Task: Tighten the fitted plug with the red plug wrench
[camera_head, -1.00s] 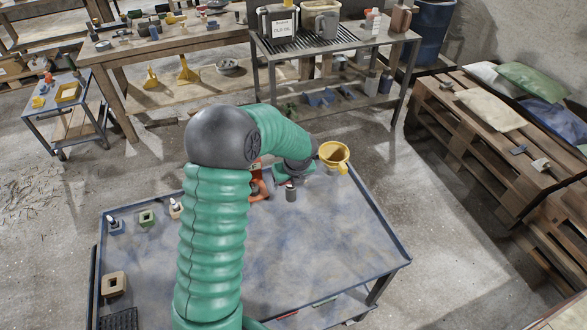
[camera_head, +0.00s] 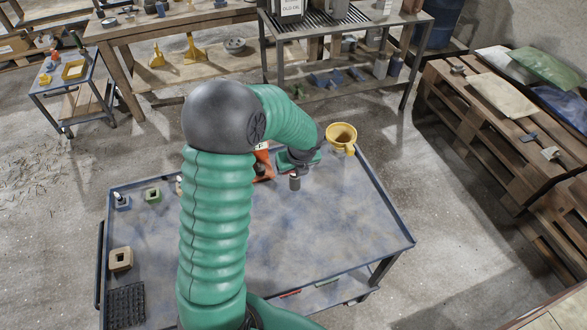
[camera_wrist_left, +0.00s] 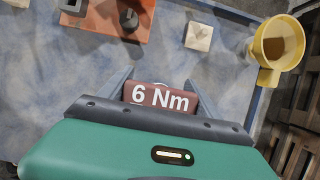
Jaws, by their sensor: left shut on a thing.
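My left gripper (camera_wrist_left: 161,95) is shut on the red plug wrench (camera_wrist_left: 160,98), whose red face with "6 Nm" shows between the fingers in the left wrist view. In the head view the left gripper (camera_head: 296,165) is over the far part of the blue-grey tray table, partly hidden by its own arm. An orange block (camera_wrist_left: 103,14) with dark round parts on top lies ahead of the fingers, apart from the wrench's visible face. It shows in part in the head view (camera_head: 264,166). I cannot make out which dark part is the fitted plug. My right gripper is not in view.
A yellow funnel (camera_head: 341,137) stands at the tray table's (camera_head: 330,225) far edge. A pale block (camera_wrist_left: 199,36) lies between it and the orange block. A tan block (camera_head: 121,259), a green block (camera_head: 152,195) and a black mat (camera_head: 126,305) are at left. The middle is clear.

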